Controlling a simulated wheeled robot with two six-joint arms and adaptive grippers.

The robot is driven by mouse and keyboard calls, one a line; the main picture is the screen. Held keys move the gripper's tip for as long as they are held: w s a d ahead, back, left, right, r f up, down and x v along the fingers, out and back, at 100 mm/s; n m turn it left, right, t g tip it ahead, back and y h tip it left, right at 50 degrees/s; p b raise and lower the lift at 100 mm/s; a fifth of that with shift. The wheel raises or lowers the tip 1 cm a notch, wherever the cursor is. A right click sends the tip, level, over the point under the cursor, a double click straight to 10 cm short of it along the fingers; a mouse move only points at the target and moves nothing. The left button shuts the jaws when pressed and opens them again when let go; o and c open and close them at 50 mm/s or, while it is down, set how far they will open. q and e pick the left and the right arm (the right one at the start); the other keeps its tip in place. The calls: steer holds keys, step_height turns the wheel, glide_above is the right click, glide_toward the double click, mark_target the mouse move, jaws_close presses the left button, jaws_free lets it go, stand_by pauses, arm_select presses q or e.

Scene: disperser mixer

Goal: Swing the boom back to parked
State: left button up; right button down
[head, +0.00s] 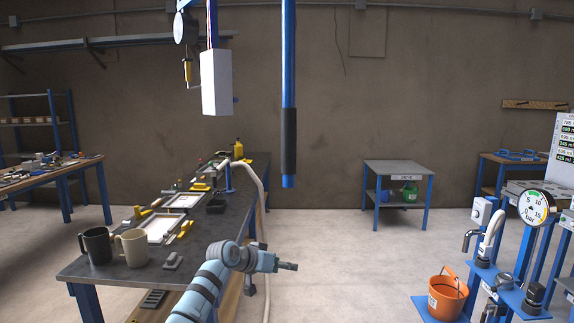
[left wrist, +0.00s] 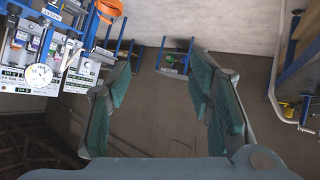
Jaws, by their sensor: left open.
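A blue vertical pole with a black grip sleeve (head: 289,140) hangs from above, just right of the middle of the head view. I take it for part of the boom; its upper end is out of frame. My left gripper (head: 287,266) is below the blue end of this pole in the head view, apart from it in the picture. In the left wrist view the left gripper (left wrist: 160,75) is open, with two teal-padded fingers and nothing between them. The pole is not clear in that view. My right gripper is not in view.
A white box (head: 215,82) hangs over the long dark workbench (head: 100,272), which carries mugs, trays and a hose. A small grey table (head: 398,168) stands by the wall. An orange bucket (head: 447,298) and pressure gauge (head: 537,208) are at right. Middle floor is clear.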

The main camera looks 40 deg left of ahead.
arm_select(q)
step_height(320, 180, up, 16)
steer(key=s+m+t+h+b, duration=0.2)
steer(key=t, duration=0.1)
steer(key=m+t+h+b, duration=0.2)
steer(key=m+h, duration=0.3)
glide_toward(282, 137)
steer(key=p+x, duration=0.3)
steer(key=x, duration=0.7)
steer(key=shift+w, duration=0.2)
steer(key=shift+w+d+f, duration=0.15)
steer(key=shift+w+f, duration=0.1)
steer(key=shift+w, duration=0.35)
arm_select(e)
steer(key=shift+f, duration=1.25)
arm_select(q)
steer(key=shift+c, duration=0.6)
jaws_close()
